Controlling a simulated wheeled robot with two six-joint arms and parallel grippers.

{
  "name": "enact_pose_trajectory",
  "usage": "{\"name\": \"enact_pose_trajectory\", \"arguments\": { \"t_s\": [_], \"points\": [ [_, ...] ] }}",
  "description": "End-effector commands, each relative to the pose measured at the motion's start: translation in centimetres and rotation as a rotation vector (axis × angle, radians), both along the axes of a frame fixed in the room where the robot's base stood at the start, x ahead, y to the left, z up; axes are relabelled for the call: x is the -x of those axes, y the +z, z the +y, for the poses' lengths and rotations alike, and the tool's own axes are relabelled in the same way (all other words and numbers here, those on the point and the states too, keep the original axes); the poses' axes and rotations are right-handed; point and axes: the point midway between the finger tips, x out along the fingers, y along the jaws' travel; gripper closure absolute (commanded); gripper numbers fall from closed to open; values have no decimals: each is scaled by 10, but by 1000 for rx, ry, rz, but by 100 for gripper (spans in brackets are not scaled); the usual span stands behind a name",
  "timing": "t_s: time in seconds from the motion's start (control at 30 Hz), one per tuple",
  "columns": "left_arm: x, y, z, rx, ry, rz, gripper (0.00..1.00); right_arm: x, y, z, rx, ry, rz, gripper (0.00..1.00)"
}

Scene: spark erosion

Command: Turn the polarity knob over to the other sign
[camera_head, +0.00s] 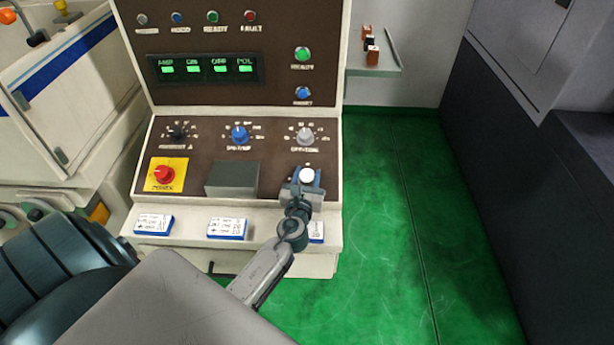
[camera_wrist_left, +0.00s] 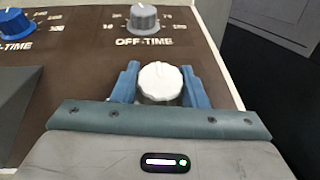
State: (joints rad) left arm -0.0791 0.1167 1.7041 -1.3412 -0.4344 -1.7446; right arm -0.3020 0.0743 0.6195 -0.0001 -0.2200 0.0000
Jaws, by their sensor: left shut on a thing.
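The polarity knob is the white knob (camera_head: 307,174) at the lower right of the brown control panel. In the left wrist view the white knob (camera_wrist_left: 160,82) sits between two blue fingers, with a dark pointer mark near its top. My left gripper (camera_head: 304,178) is shut on this knob; it also shows in the left wrist view (camera_wrist_left: 161,86). The sign labels around the knob are hidden by the gripper. A POL display (camera_head: 246,68) is lit green, too small to read. My right gripper is not in view.
The grey OFF-TIME knob (camera_head: 305,134) is just above the white knob, and the blue knob (camera_head: 240,135) is to its left. A grey box (camera_head: 232,178) and the red POWER knob (camera_head: 164,175) are further left. Green floor (camera_head: 390,230) is clear at right.

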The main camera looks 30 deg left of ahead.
Motion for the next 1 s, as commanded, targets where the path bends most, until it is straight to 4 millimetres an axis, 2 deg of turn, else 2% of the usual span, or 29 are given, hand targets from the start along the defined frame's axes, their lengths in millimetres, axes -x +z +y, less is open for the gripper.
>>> {"name": "enact_pose_trajectory", "arguments": {
  "t_s": [0.37, 1.0],
  "points": [
    [-1, -4, -1, 64, 192, -38, 83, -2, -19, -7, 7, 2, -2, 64],
    [-1, -1, -1, 237, 759, -145, 83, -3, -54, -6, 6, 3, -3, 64]
  ]
}}
